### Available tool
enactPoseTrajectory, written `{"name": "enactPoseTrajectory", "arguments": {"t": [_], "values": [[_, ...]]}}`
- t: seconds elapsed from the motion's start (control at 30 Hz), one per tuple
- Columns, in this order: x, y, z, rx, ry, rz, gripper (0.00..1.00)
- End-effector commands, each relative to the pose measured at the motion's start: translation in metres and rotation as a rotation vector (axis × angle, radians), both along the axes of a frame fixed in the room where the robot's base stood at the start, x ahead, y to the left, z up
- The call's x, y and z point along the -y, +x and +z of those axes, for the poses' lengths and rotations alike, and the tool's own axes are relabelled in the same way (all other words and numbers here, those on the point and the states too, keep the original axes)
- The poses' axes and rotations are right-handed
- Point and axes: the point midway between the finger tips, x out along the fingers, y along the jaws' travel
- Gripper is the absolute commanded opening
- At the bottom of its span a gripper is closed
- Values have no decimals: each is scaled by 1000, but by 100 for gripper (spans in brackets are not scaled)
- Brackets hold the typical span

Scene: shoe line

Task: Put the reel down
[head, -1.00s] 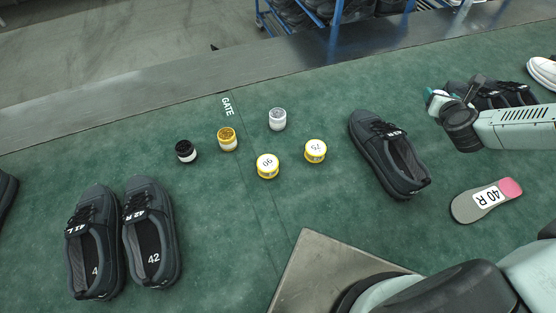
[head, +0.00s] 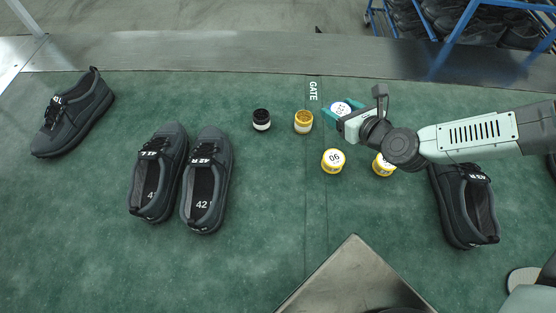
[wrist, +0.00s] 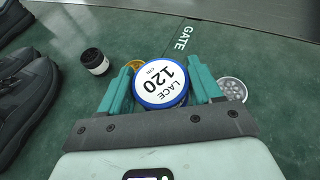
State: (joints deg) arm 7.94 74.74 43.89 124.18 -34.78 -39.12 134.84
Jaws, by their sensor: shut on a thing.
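My gripper (head: 343,113) is shut on a round lace reel with a blue rim (head: 340,108) and a white top. In the wrist view the reel (wrist: 160,84) sits between the teal fingers, and its label reads "LACE 120 cm". It looks raised above the green mat; its underside is hidden.
A yellow reel marked 90 (head: 333,160) and another yellow reel (head: 383,165), partly behind my arm, stand nearer. The "GATE" mark (head: 313,91) is at the mat's far edge. Shoes (head: 205,185) stand left and a shoe (head: 464,210) right. The mat (head: 270,225) nearer the front is clear.

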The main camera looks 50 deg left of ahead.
Motion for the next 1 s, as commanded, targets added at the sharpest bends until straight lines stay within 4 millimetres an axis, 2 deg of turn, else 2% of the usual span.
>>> {"name": "enactPoseTrajectory", "arguments": {"t": [0.03, 0.2, 0.3, 0.4, 0.57, 0.8, 1.0], "values": [[-14, -27, 1, -2, 3, 70, 34], [-43, -103, 6, -2, 15, 266, 34], [-51, -137, 9, 0, 22, 355, 34], [-55, -160, 10, 1, 26, 413, 34], [-58, -175, 2, 0, 30, 451, 34], [-57, -176, -41, 1, 28, 454, 34], [-58, -175, -56, 0, 30, 453, 34]]}}
